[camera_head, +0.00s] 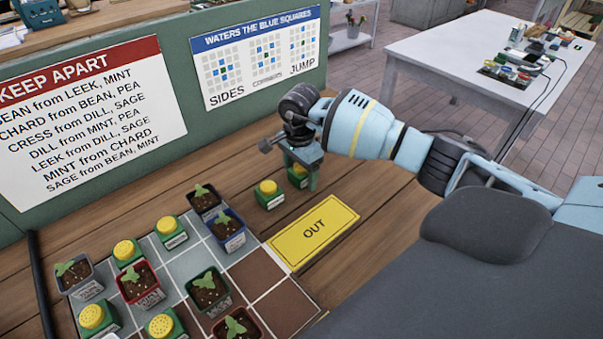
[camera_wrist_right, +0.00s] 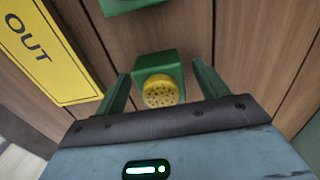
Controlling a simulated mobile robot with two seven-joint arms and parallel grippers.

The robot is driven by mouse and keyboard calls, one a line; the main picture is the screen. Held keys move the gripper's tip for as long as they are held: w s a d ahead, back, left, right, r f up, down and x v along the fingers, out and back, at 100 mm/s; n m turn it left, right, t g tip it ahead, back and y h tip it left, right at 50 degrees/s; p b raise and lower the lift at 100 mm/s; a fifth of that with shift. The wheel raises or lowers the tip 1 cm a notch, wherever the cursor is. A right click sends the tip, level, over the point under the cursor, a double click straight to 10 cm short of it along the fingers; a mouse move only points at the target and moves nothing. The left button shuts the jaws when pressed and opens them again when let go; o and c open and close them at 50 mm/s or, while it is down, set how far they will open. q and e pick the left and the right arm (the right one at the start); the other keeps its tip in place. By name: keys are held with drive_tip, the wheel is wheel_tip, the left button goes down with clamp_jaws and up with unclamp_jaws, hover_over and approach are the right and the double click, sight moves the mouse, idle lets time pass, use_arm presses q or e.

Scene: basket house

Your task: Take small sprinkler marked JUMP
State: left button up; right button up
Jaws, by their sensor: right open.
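A small sprinkler with a green body and yellow dotted head stands on the wooden table at my right gripper (camera_head: 301,177), partly hidden by it in the head view (camera_head: 297,181). In the right wrist view this sprinkler (camera_wrist_right: 159,84) sits between the two open fingers (camera_wrist_right: 161,72), with no clear grip on it. A second, similar sprinkler (camera_head: 268,195) stands just left of it in the head view; its green edge shows at the top of the wrist view (camera_wrist_right: 130,4). I cannot read the labels on either. My left gripper is not in view.
A yellow OUT plate (camera_head: 312,233) lies beside the sprinklers. A tiled grid (camera_head: 197,262) holds several seedling pots and sprinklers. A green board behind carries a KEEP APART sign (camera_head: 90,120) and a watering chart (camera_head: 258,55) with SIDES and JUMP patterns. A white table (camera_head: 440,50) stands farther back.

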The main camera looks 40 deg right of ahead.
drive_tip(key=shift+f, duration=0.1)
drive_tip(key=c, duration=1.1)
drive_tip(key=shift+c, duration=0.2)
drive_tip(key=shift+r, duration=0.8)
drive_tip(key=shift+s+r, duration=0.2)
drive_tip(key=shift+r, duration=0.8)
drive_tip(key=s+a, duration=0.1)
drive_tip(key=s, duration=0.4)
drive_tip(key=s+a+r, duration=0.1)
drive_tip(key=s, duration=0.4)
drive_tip(key=s+a, duration=0.1)
drive_tip(key=s, duration=0.4)
drive_tip(key=shift+s+r+b, duration=0.2)
drive_tip(key=shift+b, duration=0.15)
